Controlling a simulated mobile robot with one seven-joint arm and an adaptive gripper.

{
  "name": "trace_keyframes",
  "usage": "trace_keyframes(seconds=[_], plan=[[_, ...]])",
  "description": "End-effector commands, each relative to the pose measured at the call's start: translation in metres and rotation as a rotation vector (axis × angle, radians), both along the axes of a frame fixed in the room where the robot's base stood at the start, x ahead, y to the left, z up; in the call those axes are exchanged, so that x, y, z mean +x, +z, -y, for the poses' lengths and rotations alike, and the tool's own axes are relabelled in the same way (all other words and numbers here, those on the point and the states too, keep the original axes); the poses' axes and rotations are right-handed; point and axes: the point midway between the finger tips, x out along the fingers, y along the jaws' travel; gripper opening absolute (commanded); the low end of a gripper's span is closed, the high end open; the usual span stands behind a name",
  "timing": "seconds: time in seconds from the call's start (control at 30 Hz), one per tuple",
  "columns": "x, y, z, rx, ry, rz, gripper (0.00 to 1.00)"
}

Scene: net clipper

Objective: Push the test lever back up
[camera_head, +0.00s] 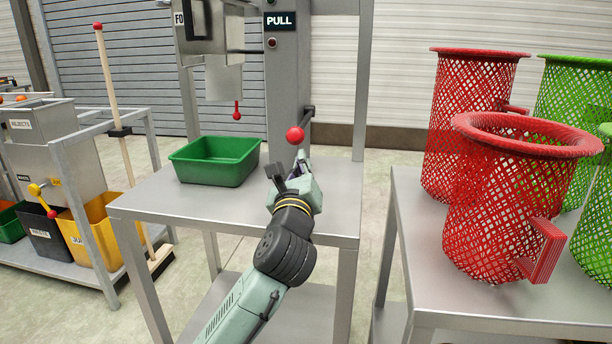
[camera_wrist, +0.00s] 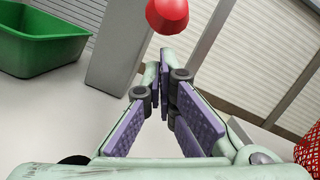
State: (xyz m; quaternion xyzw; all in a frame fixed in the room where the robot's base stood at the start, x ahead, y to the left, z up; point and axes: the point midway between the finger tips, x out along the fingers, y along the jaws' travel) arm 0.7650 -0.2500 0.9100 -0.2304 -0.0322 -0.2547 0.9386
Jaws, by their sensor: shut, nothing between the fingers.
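The test lever ends in a red ball knob (camera_head: 295,135) on a dark rod, on the grey column (camera_head: 288,90) under the PULL sign (camera_head: 280,20). The knob hangs low, a little above the table. The knob also shows at the top of the wrist view (camera_wrist: 167,14), just beyond the fingertips. My gripper (camera_head: 290,172) is shut and empty, below the knob and close to it. I cannot tell whether it touches the knob. In the wrist view the fingertips (camera_wrist: 164,75) meet with nothing between them.
A green tub (camera_head: 215,162) stands on the table (camera_head: 165,205) to the left of my gripper. A smaller red knob (camera_head: 237,115) hangs from the machine above it. Red mesh baskets (camera_head: 510,200) stand on another table at right. The table's front right is clear.

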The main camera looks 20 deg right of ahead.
Motion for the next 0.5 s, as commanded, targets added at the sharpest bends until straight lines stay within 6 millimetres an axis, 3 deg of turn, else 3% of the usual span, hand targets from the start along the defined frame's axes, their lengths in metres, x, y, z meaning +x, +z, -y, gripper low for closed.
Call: trace_keyframes(seconds=[0.5], plan=[[0.001,0.006,-0.0017,0.0,-0.001,0.0,0.0]])
